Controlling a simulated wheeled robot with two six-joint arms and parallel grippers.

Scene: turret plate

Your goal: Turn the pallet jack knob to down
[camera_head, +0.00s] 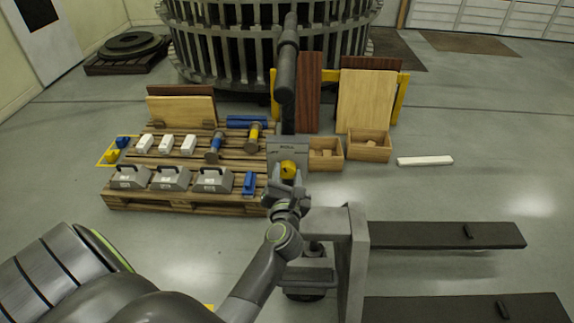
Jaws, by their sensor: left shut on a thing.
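The pallet jack (355,250) stands in the lower middle, its dark forks (447,235) reaching to the right. A yellow knob (288,169) sits on a grey panel (283,148) on its upright handle. My left gripper (287,180) is at the knob from below and is shut on it. The fingers cover the knob's lower part, and the knob's marked setting is too small to read. My right gripper is not in view.
A wooden pallet (180,203) with grey cases, white boxes and blue and yellow parts lies left of the handle. Wooden bins (369,146) stand behind to the right. A white bar (425,161) lies on the floor. Open floor is at the right.

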